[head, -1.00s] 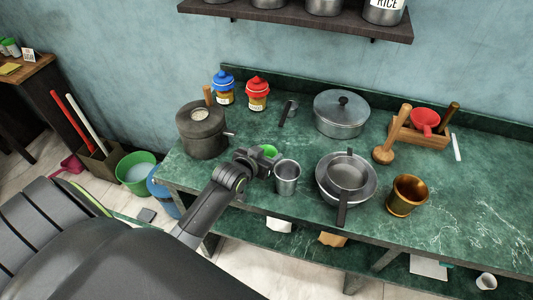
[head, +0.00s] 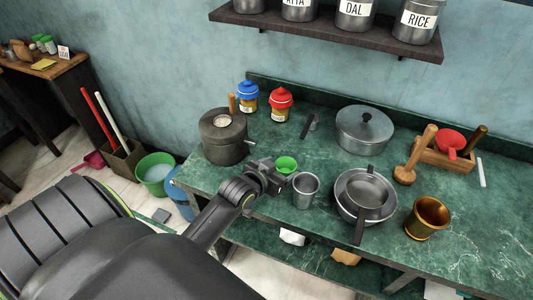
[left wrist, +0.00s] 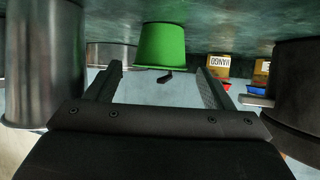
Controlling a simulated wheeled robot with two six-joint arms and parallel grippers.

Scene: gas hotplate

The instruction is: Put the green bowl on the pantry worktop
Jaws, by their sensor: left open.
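The small green bowl (head: 286,165) stands on the green marble counter (head: 290,133), between the dark round stove-like pot and the steel tumbler. My left gripper (head: 271,176) is just left of and in front of the bowl, open and empty. In the left wrist view, which looks upside down, the green bowl (left wrist: 160,45) is ahead of the open fingers (left wrist: 158,78), roughly centred and apart from them. My right gripper is not in view. No label shows which surface is the pantry worktop; a wooden table (head: 72,75) stands at the far left.
A steel tumbler (head: 306,190) stands close right of the gripper. The dark pot (head: 222,138) is close left. A pan in a steel bowl (head: 350,212), brass mortar (head: 427,217), and blue and red lidded jars (head: 281,104) crowd the counter. A green tub (head: 155,174) is on the floor.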

